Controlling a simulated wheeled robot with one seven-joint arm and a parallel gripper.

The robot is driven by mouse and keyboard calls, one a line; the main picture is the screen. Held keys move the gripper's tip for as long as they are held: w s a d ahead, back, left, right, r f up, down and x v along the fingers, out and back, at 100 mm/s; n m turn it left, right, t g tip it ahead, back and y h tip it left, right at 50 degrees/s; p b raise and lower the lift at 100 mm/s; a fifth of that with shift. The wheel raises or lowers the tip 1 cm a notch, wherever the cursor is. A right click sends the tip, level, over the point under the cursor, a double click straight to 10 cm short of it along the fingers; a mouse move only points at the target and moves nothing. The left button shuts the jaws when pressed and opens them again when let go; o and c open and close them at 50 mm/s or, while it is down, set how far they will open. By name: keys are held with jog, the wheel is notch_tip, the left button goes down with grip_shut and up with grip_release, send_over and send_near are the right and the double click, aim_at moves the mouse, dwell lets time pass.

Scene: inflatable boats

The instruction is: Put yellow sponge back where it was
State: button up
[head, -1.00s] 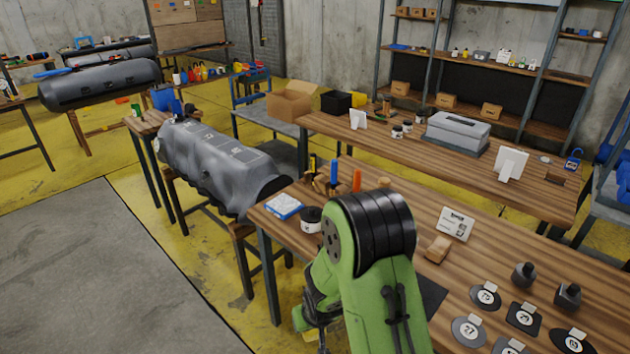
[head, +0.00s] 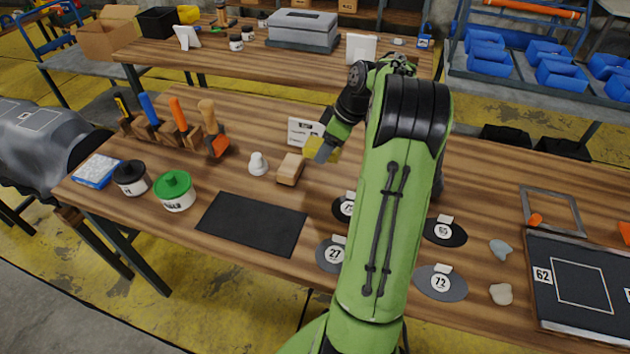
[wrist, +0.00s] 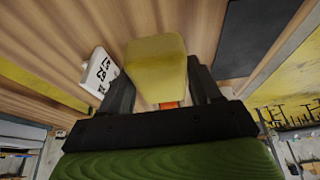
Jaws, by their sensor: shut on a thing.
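The yellow sponge (head: 320,149) is held in my gripper (head: 328,150), above the wooden workbench near a white label card (head: 304,131). In the wrist view the sponge (wrist: 156,62) sits between the two dark fingers of my gripper (wrist: 160,92), which are shut on it. A wooden block (head: 290,169) lies on the bench just below and left of the sponge in the head view. My green arm hides part of the bench to the right of the sponge.
A black mat (head: 251,224), a white knob-like piece (head: 258,164), a green-lidded jar (head: 174,191) and a tool rack (head: 170,132) stand to the left. Numbered dark discs (head: 440,283) lie around my arm. A framed black panel (head: 580,285) is at the right.

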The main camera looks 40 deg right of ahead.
aim_at(322, 182)
jog(key=shift+s+d, duration=0.2)
notch_tip(322, 182, down, 10)
jog(key=b, duration=0.4)
jog(key=shift+a, duration=0.1)
jog(key=o, duration=1)
jog(key=shift+o, duration=0.2)
